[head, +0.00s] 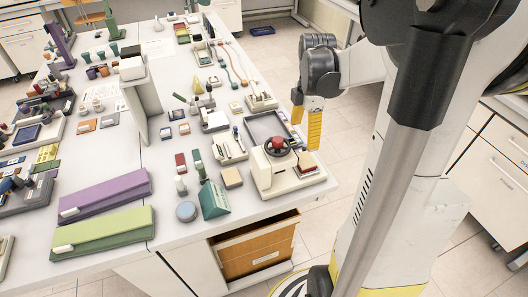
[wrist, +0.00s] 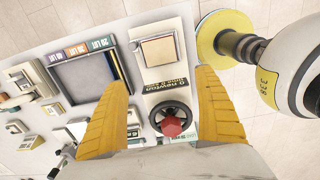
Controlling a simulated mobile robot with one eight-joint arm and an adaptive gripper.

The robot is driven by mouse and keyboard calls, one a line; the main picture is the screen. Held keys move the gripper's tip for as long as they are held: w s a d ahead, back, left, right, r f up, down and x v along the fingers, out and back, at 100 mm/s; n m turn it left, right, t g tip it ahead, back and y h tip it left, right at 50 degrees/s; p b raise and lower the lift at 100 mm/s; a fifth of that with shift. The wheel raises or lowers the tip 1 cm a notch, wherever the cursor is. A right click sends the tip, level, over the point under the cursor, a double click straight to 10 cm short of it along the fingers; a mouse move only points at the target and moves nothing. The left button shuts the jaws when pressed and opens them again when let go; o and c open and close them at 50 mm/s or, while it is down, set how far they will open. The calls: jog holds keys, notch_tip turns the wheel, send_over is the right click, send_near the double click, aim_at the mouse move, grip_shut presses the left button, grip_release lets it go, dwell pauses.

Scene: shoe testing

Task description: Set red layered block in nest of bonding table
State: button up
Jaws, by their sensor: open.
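A block with a dark red side and a pale top (head: 307,167) sits on the white plate at the right end of the bonding table (head: 283,184). In the wrist view its tan square top (wrist: 158,50) lies slightly turned within the pale raised frame of the nest (wrist: 136,36). I cannot tell whether it is fully seated. The red-knobbed handwheel (head: 278,145) stands beside it, and also shows in the wrist view (wrist: 172,126). My gripper (head: 306,127) is above the table's right edge, its yellow fingers (wrist: 163,86) apart and empty, clear of the block.
A grey tray (head: 252,122) lies just behind the bonding table. A green wedge (head: 213,200), a tan block (head: 231,178) and a smaller red block (head: 181,163) stand to its left. An open drawer (head: 258,247) juts out below.

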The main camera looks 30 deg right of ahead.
jog(key=s+a+r+m+t, duration=0.2)
jog(key=a+m, duration=0.3)
jog(key=a, duration=0.3)
jog(key=s+a+r+m+t, duration=0.1)
jog(key=a+r+m+t, duration=0.1)
jog(key=a+m, duration=0.3)
jog(key=s+a+r+m+t, duration=0.2)
jog(key=a+r+m+t, duration=0.1)
jog(key=a, duration=0.9)
jog(key=shift+s+r+m, duration=0.2)
jog(key=shift+s+m, duration=0.15)
jog(key=shift+m, duration=0.55)
jog(key=shift+d, duration=0.15)
